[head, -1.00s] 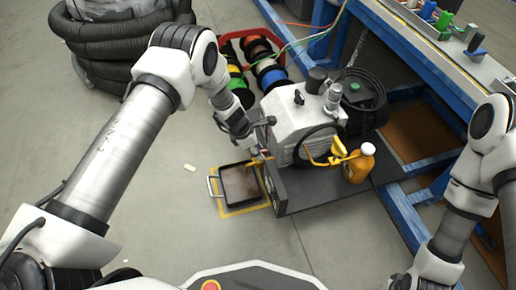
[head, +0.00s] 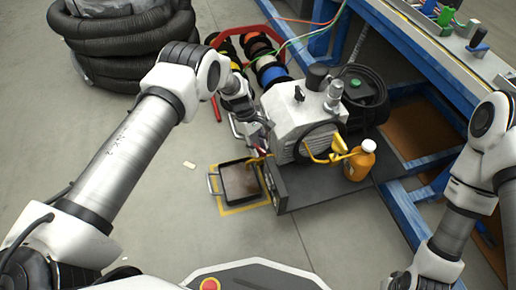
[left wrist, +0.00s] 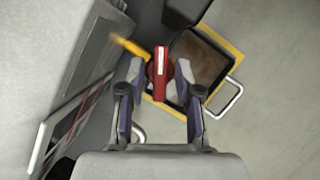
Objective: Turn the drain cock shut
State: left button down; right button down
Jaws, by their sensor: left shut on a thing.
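The drain cock's red handle (left wrist: 159,72) sits between the fingertips of my left gripper (left wrist: 159,70) in the left wrist view, and the gripper is shut on it. A yellow pipe (left wrist: 130,47) runs beside the handle, from the grey pump body (left wrist: 60,50). In the head view my left gripper (head: 258,138) is at the left side of the pump (head: 300,125), above the yellow pipe. My wrist and fingers mostly hide the cock there. The drain pan (head: 241,183) with brown contents lies on the floor below. My right gripper is outside the views.
An orange bottle (head: 361,163) with a white cap stands on the pump's dark base (head: 310,190). A red rack of cable spools (head: 262,62) is behind my left wrist. A blue-framed bench (head: 410,60) is at right.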

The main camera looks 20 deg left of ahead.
pick_arm(q)
jog(key=m+g+y+b, duration=0.1)
jog(key=m, duration=0.2)
jog(key=shift+w+f+m+b, duration=0.1)
jog(key=shift+f+m+b, duration=0.05)
jog(key=shift+m+b, duration=0.2)
jog(key=shift+d+m+g+y+b, duration=0.1)
jog(key=shift+m+g+y+b, duration=0.4)
jog(key=shift+m, duration=0.65)
jog(key=c, duration=1.2)
grip_release()
jog(key=shift+o, duration=0.2)
jog(key=v, duration=1.2)
